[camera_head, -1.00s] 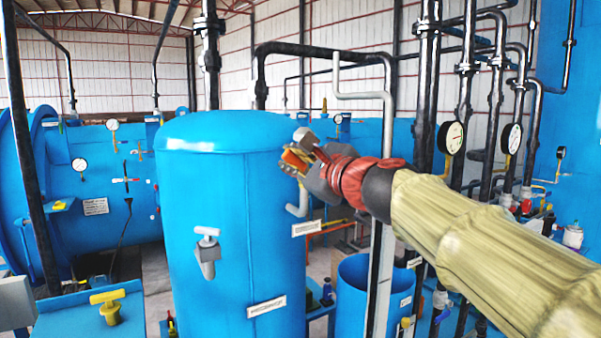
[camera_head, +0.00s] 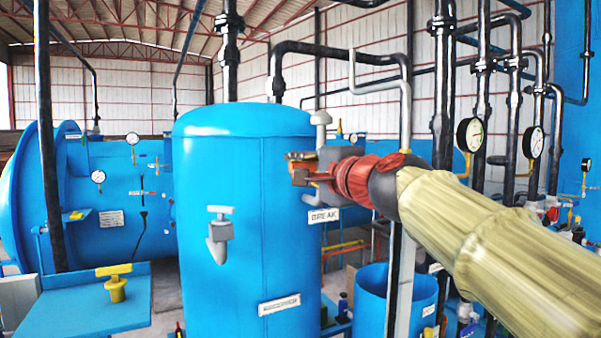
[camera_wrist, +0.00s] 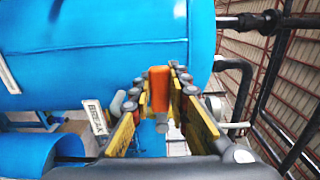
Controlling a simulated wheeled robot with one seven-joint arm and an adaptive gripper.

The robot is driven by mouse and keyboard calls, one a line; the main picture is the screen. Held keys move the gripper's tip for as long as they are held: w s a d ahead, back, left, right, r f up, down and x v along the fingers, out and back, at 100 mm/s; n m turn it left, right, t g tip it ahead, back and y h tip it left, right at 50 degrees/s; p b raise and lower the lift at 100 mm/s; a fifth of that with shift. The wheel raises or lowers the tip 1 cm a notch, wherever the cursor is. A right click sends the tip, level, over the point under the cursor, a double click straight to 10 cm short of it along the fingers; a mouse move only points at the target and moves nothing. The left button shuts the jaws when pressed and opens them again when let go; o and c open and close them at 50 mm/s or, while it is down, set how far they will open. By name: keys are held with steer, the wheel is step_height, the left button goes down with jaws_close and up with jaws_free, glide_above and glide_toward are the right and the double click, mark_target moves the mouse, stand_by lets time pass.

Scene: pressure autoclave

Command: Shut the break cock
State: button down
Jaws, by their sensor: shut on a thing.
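My gripper (camera_head: 302,171) is shut on an orange handle (camera_wrist: 160,86) at the right side of the tall blue tank (camera_head: 245,225). The handle stands between the yellow-edged fingers in the wrist view, with a small grey end below it. A grey knob (camera_head: 320,118) shows above my gripper and a grey bent spout (camera_head: 314,196) shows below it. A white label (camera_head: 323,215) is beneath the spout; in the wrist view a label reading BREAK (camera_wrist: 95,117) is left of the fingers. My gripper hides most of the cock's body, so how its parts join is unclear.
Another grey cock (camera_head: 219,230) is on the tank's front. A thin grey pipe (camera_head: 405,105) and dark pipes (camera_head: 443,80) rise behind my arm. Gauges (camera_head: 470,135) are at right. An open blue drum (camera_head: 420,300) stands below, and a yellow-handled valve (camera_head: 117,283) stands at lower left.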

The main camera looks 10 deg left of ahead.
steer(key=shift+f, duration=0.3)
steer(key=c, duration=1.7)
jaws_free()
steer(key=shift+r, duration=0.1)
steer(key=v, duration=1.2)
